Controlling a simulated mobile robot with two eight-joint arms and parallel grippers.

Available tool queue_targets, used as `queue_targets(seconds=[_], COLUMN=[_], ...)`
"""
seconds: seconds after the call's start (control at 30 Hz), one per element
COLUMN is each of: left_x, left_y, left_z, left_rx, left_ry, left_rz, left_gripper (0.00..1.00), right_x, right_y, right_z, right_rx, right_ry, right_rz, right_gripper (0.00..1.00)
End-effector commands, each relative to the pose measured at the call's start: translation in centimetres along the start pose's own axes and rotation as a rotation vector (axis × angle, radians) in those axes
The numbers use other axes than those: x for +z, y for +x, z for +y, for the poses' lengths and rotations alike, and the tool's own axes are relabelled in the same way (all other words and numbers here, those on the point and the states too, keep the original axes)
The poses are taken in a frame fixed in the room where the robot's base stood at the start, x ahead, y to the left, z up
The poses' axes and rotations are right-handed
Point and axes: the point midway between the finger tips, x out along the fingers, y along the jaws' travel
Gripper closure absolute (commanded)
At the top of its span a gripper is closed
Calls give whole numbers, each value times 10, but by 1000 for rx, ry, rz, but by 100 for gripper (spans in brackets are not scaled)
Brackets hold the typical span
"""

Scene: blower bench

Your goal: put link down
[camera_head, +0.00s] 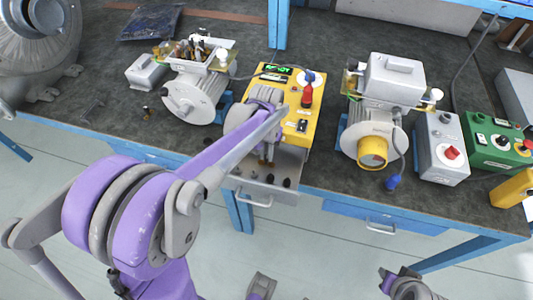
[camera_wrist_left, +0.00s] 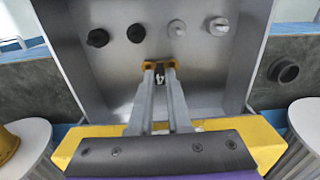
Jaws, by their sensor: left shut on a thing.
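My left gripper (camera_head: 266,160) reaches over the open metal drawer (camera_head: 275,197) in front of the yellow box. In the left wrist view the fingers (camera_wrist_left: 160,68) point down into the drawer, close together, with orange tips. They are shut on a small dark piece with a white mark (camera_wrist_left: 160,77), apparently the link, mostly hidden between the fingers. I cannot tell whether it touches the drawer floor. A row of black and grey round pieces (camera_wrist_left: 136,33) lies in the drawer beyond the fingertips.
The yellow box (camera_head: 300,112) has a green display and a red knob. Blower motors stand to its left (camera_head: 195,98) and right (camera_head: 376,140). A grey control box (camera_head: 440,147) and a green one (camera_head: 490,142) stand farther right. The blue bench edge runs along the front.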

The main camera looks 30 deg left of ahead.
Motion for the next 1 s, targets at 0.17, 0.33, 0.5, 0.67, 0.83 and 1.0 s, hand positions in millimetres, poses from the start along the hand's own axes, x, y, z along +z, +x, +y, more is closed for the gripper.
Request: queue_targets(seconds=[0.17, 0.33, 0.5, 0.67, 0.83, 1.0], left_x=[0, 0, 0, 0, 0, 0], left_y=[0, 4, 7, 6, 6, -1], left_z=[0, 0, 0, 0, 0, 0], left_rx=[0, 0, 0, 0, 0, 0], left_ry=[0, 0, 0, 0, 0, 0], left_rz=[0, 0, 0, 0, 0, 0], left_gripper=[100, 100, 75, 54, 54, 54], right_x=[0, 2, 3, 3, 3, 0], right_y=[0, 3, 4, 4, 4, 0], right_z=[0, 0, 0, 0, 0, 0], right_rx=[0, 0, 0, 0, 0, 0], right_ry=[0, 0, 0, 0, 0, 0], right_rz=[0, -1, -2, -2, -2, 0], right_gripper=[73, 73, 73, 73, 73, 73])
